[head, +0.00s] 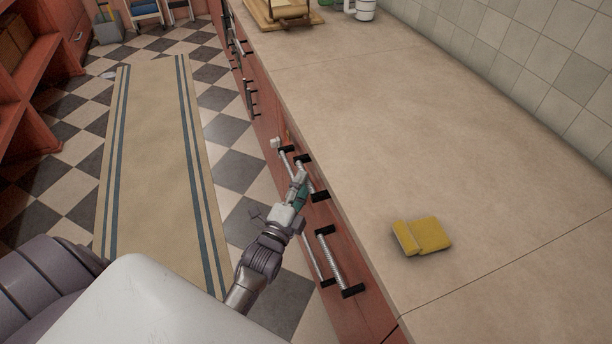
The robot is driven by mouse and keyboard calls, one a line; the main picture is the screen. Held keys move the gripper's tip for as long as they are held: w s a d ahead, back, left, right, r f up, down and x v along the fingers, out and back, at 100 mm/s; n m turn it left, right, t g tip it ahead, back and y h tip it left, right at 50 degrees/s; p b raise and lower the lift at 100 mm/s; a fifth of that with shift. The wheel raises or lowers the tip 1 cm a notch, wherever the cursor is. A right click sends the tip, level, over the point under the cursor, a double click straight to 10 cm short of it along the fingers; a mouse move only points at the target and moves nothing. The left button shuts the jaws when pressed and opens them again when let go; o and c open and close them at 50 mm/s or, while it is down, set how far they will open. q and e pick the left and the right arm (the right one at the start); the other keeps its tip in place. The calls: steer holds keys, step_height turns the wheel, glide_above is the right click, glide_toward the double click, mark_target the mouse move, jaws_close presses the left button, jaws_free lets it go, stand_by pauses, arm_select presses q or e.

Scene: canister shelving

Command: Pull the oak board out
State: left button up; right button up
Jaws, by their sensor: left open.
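My left gripper (299,183) is open at the front of the red cabinets, beside a dark-ended bar handle (312,178) just below the counter edge. Whether its fingers are around the bar or only next to it is too small to tell. A small pale block (276,143) sticks out from the cabinet front, a little beyond the gripper. I cannot make out the oak board for certain; the cabinet fronts are seen steeply from above. My right gripper is not in view.
The beige counter (430,130) is mostly clear, with a yellow sponge-like item (422,236) near its front. A wooden stand (285,14) and white mug (361,9) are at the far end. More bar handles (335,262) line the cabinets. A striped runner (155,170) covers the checkered floor.

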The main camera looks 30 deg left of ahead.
arm_select(q)
steer(key=shift+w+r, duration=0.15)
steer(key=shift+w, duration=1.05)
jaws_close()
